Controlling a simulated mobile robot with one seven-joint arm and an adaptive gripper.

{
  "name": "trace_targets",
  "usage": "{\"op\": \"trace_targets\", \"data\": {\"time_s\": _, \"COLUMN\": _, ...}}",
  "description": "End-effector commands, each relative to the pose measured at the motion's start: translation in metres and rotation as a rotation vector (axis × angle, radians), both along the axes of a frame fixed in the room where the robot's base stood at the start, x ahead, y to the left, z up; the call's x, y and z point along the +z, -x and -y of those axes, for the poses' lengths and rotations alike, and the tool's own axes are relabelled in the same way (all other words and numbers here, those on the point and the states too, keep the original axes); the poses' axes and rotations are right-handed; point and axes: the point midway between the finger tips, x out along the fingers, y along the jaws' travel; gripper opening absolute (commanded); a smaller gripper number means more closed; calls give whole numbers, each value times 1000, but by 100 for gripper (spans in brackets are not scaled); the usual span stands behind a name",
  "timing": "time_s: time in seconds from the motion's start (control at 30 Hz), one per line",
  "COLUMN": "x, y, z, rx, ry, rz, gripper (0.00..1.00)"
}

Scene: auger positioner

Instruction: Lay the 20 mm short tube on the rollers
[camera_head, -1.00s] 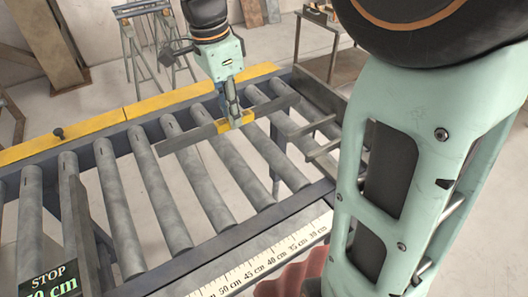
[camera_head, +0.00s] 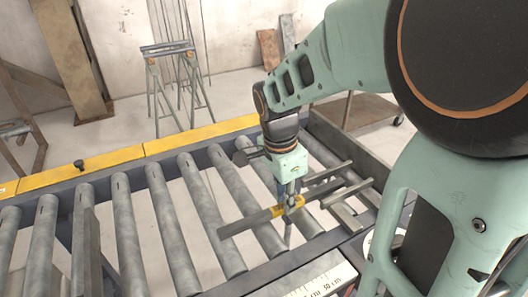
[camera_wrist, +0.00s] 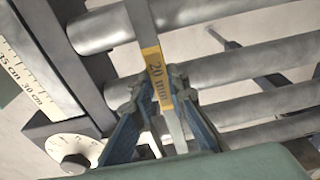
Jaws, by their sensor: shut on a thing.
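The 20 mm short tube is a thin straight grey bar (camera_head: 243,224) with a yellow label band. In the wrist view the tube (camera_wrist: 138,20) shows its yellow band reading "20 mm". My gripper (camera_head: 290,204) points down and is shut on the tube at the yellow band; its blue-grey fingers also show in the wrist view (camera_wrist: 160,98). The tube lies crosswise over the right-hand grey rollers (camera_head: 217,183). I cannot tell whether it touches them.
A yellow strip (camera_head: 190,134) runs along the back rail. A grey stop plate (camera_head: 91,245) stands at left. A centimetre scale (camera_head: 318,285) and a dial (camera_wrist: 75,160) are at the front.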

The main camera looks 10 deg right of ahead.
Motion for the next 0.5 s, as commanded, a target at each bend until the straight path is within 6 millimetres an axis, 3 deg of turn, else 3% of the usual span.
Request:
{"op": "trace_targets", "data": {"time_s": 0.27, "x": -4, "y": 0, "z": 0, "rx": 0, "ry": 1, "rz": 1, "gripper": 0}}
{"op": "trace_targets", "data": {"time_s": 0.3, "x": -2, "y": 0, "z": 0, "rx": 0, "ry": 0, "rz": 0, "gripper": 18}}
{"op": "trace_targets", "data": {"time_s": 0.4, "x": -2, "y": 0, "z": 0, "rx": 0, "ry": 0, "rz": 0, "gripper": 29}}
{"op": "trace_targets", "data": {"time_s": 0.5, "x": -2, "y": 0, "z": 0, "rx": 0, "ry": 0, "rz": 0, "gripper": 32}}
